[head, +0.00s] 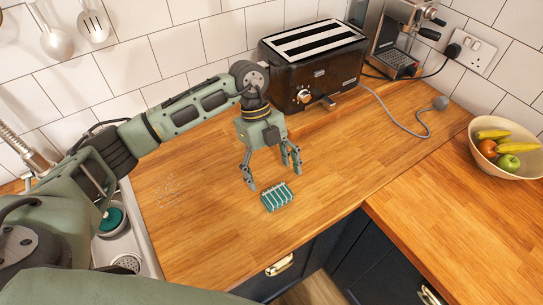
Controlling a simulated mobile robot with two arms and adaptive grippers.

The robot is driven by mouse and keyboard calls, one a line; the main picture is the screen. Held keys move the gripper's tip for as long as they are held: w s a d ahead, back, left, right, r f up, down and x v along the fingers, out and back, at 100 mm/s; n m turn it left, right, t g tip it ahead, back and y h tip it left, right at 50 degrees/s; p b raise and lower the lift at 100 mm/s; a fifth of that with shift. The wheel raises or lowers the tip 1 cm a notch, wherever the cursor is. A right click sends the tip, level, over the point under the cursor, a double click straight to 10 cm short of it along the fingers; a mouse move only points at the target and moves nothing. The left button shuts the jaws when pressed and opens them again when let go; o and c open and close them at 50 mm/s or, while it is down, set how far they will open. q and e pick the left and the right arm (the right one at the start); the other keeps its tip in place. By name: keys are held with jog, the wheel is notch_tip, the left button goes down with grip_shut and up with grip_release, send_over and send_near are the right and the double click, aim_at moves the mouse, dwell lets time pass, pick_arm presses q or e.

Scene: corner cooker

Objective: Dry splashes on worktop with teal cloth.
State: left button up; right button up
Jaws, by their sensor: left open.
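The teal cloth (277,196), with white stripes, lies as a small folded block on the wooden worktop (222,225). Faint clear splashes (168,190) show on the worktop to the left, near the sink. My left gripper (273,181) is open and empty, pointing down just behind the cloth. Its fingers are apart, and it does not appear to hold the cloth. My right gripper is not in view.
A dark toaster (315,75) stands at the wall behind my left gripper. A coffee machine (397,45) and a fruit bowl (505,148) are to the right. A cable (405,130) lies on the worktop. The sink edge (140,235) is at left.

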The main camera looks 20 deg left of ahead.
aim_at(277, 194)
pick_arm(q)
jog(key=p+x, duration=0.1)
jog(key=x, duration=0.3)
jog(key=shift+s+d, duration=0.1)
jog(key=shift+s, duration=0.1)
jog(key=shift+w+p+x, duration=0.25)
jog(key=shift+p+x, duration=0.1)
jog(key=shift+x, duration=0.6)
jog(key=shift+s+f, duration=0.1)
jog(key=shift+f, duration=0.05)
jog(key=shift+c, duration=0.7)
jog(key=c, duration=0.9)
jog(key=o, duration=0.7)
jog(key=shift+c, duration=0.2)
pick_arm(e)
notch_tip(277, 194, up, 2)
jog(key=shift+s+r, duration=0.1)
